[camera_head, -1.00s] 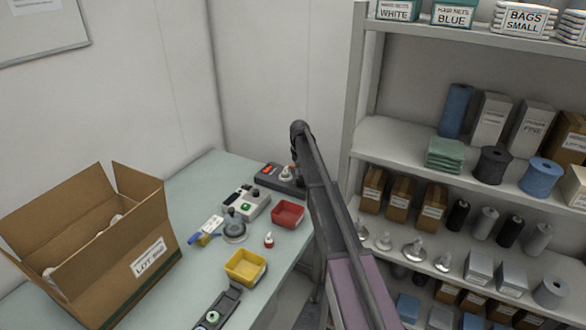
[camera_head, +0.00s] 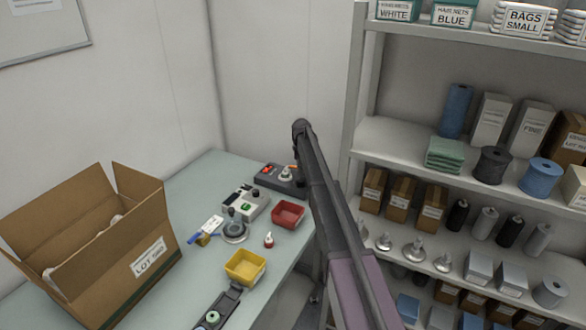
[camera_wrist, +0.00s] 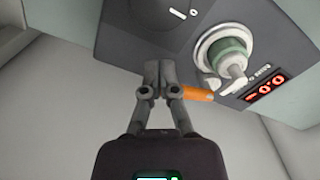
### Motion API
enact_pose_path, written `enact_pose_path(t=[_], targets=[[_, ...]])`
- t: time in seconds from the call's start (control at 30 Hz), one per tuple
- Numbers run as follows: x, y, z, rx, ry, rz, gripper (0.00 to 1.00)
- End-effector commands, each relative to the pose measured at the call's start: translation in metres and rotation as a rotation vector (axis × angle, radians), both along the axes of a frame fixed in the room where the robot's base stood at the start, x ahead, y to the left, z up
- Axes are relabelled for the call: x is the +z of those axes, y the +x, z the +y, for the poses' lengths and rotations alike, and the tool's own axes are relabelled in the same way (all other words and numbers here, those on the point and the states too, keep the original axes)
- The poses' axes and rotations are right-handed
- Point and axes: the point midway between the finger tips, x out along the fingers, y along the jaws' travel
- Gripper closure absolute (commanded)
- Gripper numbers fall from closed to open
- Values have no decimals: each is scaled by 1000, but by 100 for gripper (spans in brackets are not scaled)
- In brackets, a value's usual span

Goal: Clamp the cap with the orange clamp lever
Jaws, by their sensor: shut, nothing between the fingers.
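The clamp station (camera_head: 268,181) is a dark grey box at the back of the bench, with a red display. The white cap (camera_head: 287,174) sits on it; in the wrist view the cap (camera_wrist: 228,66) rests in a round holder with a pale green ring. The orange clamp lever (camera_wrist: 198,94) reaches from beside the cap toward my fingers, and partly shows in the head view (camera_head: 292,166). My gripper (camera_wrist: 163,68) is shut and empty, its fingers overlapping the lever's end; I cannot tell if they touch. My arm hides the gripper in the head view.
A large cardboard box (camera_head: 110,265) takes the left of the bench. A stocked shelf (camera_head: 400,140) stands to the right of my arm.

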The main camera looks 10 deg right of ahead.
Motion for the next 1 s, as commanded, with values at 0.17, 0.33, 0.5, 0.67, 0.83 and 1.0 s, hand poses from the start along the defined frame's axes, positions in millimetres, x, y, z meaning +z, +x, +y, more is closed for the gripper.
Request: enact_pose_path(t=[0.17,0.33,0.5,0.67,0.83,1.0], targets=[[0,5,-3,0,0,0,100],[0,6,-4,0,0,0,100],[0,6,-4,0,0,0,100],[0,7,-5,0,0,0,100],[0,11,-6,0,0,0,100],[0,15,-9,0,0,0,100]])
